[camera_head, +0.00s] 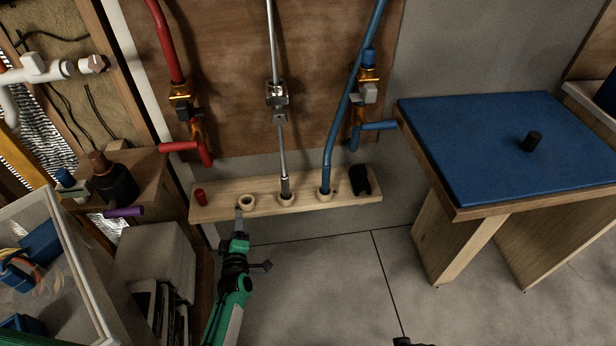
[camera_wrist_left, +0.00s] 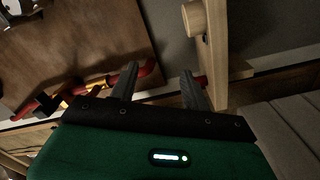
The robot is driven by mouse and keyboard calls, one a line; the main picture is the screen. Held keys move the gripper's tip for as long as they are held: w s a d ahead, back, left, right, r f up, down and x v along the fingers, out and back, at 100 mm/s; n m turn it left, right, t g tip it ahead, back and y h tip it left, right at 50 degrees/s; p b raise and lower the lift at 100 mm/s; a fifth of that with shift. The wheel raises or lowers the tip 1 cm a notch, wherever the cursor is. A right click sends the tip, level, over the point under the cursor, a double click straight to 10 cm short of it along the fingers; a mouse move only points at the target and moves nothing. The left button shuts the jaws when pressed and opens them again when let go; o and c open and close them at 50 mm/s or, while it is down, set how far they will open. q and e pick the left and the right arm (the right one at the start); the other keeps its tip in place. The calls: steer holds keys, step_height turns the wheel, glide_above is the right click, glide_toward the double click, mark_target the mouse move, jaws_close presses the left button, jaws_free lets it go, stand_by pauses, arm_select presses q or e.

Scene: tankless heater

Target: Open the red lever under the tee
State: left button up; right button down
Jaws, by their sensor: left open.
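The red lever (camera_head: 179,147) juts left from the brass tee (camera_head: 183,98) on the red pipe, in front of the brown board. My left gripper (camera_head: 239,215) is open and empty, low and to the right of the lever, in front of the wooden rail and apart from the lever. In the left wrist view the open fingers (camera_wrist_left: 160,86) also show. A red part of the piping (camera_wrist_left: 150,69) shows between and behind them. I cannot tell there which part is the lever. A dark tip at the bottom edge of the head view may be my right gripper (camera_head: 408,342).
The wooden rail (camera_head: 222,208) below the board holds rings, a red cap (camera_head: 200,197) and a black part. A blue-topped table (camera_head: 480,130) stands at right. A clear bin (camera_head: 75,290) and a box (camera_head: 155,255) stand at lower left. The floor (camera_head: 330,285) is clear.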

arm_select(q)
steer(key=w+a+r+n+t+y+b, duration=0.2)
steer(key=a+r+n+y+b, duration=0.2)
steer(key=r+n, duration=0.15)
steer(key=n+g+y+b, duration=0.2)
steer(key=n+y+b, duration=0.1)
steer(key=n+y, duration=0.55)
glide_toward(170, 147)
steer(key=shift+t+h, duration=0.35)
steer(key=shift+t, duration=0.05)
steer(key=x, duration=0.3)
steer(key=f+x, duration=0.1)
steer(key=x, duration=0.5)
steer(key=shift+w+a, duration=0.4)
steer(key=shift+a, duration=0.05)
steer(key=shift+w+a+r, duration=0.2)
steer(key=shift+w+a, duration=0.1)
steer(key=shift+w, duration=0.1)
arm_select(e)
steer(key=w+v, duration=0.1)
steer(key=v, duration=1)
steer(key=shift+w+r+t, duration=0.2)
steer(key=shift+r+t, duration=0.05)
steer(key=shift+t, duration=0.05)
arm_select(q)
jaws_close()
